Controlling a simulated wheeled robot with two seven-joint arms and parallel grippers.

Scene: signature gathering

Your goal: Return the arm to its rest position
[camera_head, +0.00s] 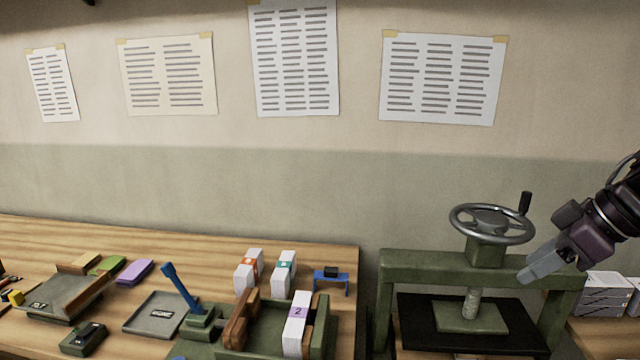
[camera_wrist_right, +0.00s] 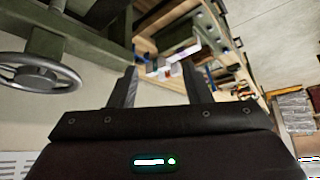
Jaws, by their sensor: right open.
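My right gripper (camera_head: 545,268) comes in from the right edge in the head view, in front of the right post of a green screw press (camera_head: 420,265). It is raised above the bench level, beside the press handwheel (camera_head: 492,224). In the right wrist view the two fingers of the gripper (camera_wrist_right: 160,90) stand apart with nothing held between them. My left gripper is not in view.
A wooden bench (camera_head: 330,234) on the left holds trays, a blue-handled tool (camera_head: 182,290) and white bundles, one marked 2 (camera_head: 297,325) in a green holder. White stacks (camera_head: 602,294) lie right of the press. Papers hang on the wall.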

